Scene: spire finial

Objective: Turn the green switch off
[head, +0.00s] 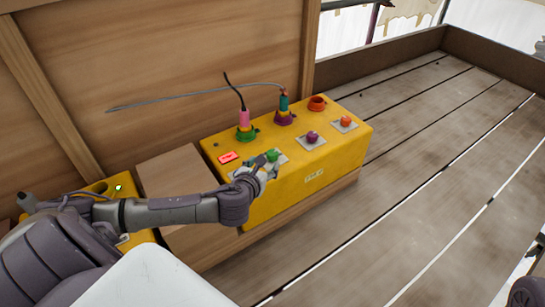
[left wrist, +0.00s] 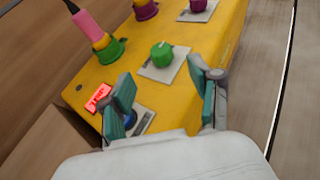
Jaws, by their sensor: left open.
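The green switch (head: 272,155) is a round knob on a light square plate on top of a yellow box (head: 325,165). In the left wrist view, the green switch (left wrist: 162,54) stands just ahead of the gap between my fingers, apart from both. My left gripper (head: 266,167) is open and empty, low over the near left part of the box. It also shows in the left wrist view (left wrist: 160,78). A blue knob (left wrist: 131,119) is partly hidden by its left finger. My right gripper cannot be made out.
A purple knob (head: 312,136) and an orange-red knob (head: 346,121) sit farther right. Behind them are a green socket (head: 245,133) with a pink plug, a purple socket (head: 284,118) with a teal plug, and an empty orange socket (head: 317,103). A red display (head: 228,157) is at left.

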